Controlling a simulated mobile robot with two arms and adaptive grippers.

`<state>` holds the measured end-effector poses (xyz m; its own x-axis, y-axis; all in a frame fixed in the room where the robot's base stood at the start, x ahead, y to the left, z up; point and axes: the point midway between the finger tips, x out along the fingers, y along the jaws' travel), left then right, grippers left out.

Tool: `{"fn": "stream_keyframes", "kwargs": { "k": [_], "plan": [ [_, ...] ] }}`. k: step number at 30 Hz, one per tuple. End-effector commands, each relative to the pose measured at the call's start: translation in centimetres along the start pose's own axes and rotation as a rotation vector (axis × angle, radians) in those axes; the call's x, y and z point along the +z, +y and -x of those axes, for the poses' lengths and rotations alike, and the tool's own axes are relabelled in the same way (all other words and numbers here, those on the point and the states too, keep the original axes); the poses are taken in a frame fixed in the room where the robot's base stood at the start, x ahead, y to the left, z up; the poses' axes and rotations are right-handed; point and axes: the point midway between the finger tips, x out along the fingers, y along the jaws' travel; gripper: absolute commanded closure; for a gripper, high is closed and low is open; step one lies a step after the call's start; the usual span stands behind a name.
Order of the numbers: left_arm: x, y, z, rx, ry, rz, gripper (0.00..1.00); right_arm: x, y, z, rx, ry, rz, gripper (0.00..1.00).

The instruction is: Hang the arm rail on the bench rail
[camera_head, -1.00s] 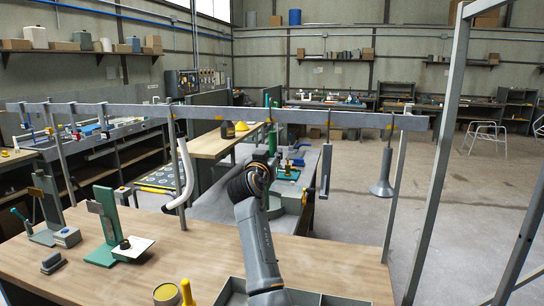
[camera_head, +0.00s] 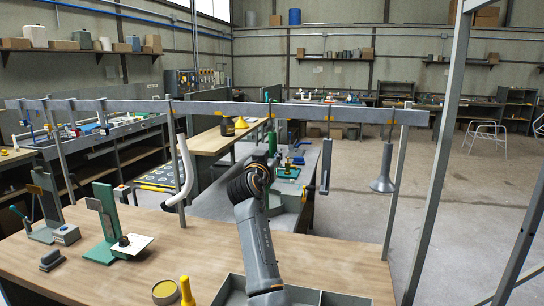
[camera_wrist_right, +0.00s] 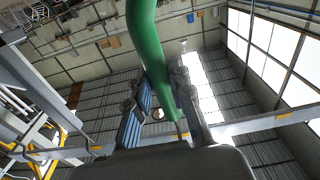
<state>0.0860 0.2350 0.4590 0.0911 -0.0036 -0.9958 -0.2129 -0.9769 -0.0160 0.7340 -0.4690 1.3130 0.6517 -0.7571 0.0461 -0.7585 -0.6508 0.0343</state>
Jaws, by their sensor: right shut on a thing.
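The bench rail (camera_head: 220,107) is a long grey horizontal bar above the wooden bench, with several hooks along it. My right arm reaches up from the bottom centre, and its gripper is mostly hidden behind the wrist in the head view. In the right wrist view, my right gripper (camera_wrist_right: 162,104) is shut on a smooth green curved tube (camera_wrist_right: 147,40), apparently the arm rail. The rail also crosses the wrist view (camera_wrist_right: 265,122) behind the fingers. I cannot tell whether the tube touches the rail. My left gripper is not in view.
A white bent tube (camera_head: 186,165) hangs from the rail at left. A grey bar (camera_head: 325,168) and a cone-ended tool (camera_head: 384,172) hang at right. A green stand (camera_head: 106,225), a yellow bottle (camera_head: 187,291) and a grey tray (camera_head: 305,296) are on the bench.

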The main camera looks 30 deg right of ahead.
Motion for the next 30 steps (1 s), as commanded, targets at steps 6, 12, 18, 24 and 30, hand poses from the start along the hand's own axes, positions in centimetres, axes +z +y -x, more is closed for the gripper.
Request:
{"fn": "stream_keyframes", "kwargs": {
  "k": [6, 12, 18, 24, 30],
  "plan": [
    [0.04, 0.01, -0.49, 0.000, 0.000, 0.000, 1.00, 0.50, -0.02, 0.04, 0.000, 0.001, 0.000, 1.00],
    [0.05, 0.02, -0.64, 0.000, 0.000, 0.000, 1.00, 0.67, -0.03, 0.05, 0.000, 0.001, -0.001, 1.00],
    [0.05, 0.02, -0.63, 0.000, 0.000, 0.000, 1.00, 0.68, -0.03, 0.04, 0.000, 0.001, 0.000, 0.53],
    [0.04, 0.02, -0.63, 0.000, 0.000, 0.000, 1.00, 0.70, -0.03, 0.04, 0.000, 0.000, 0.000, 0.53],
    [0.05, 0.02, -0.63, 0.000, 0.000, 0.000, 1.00, 0.76, -0.03, 0.03, 0.000, -0.001, 0.000, 0.53]
  ]
}}
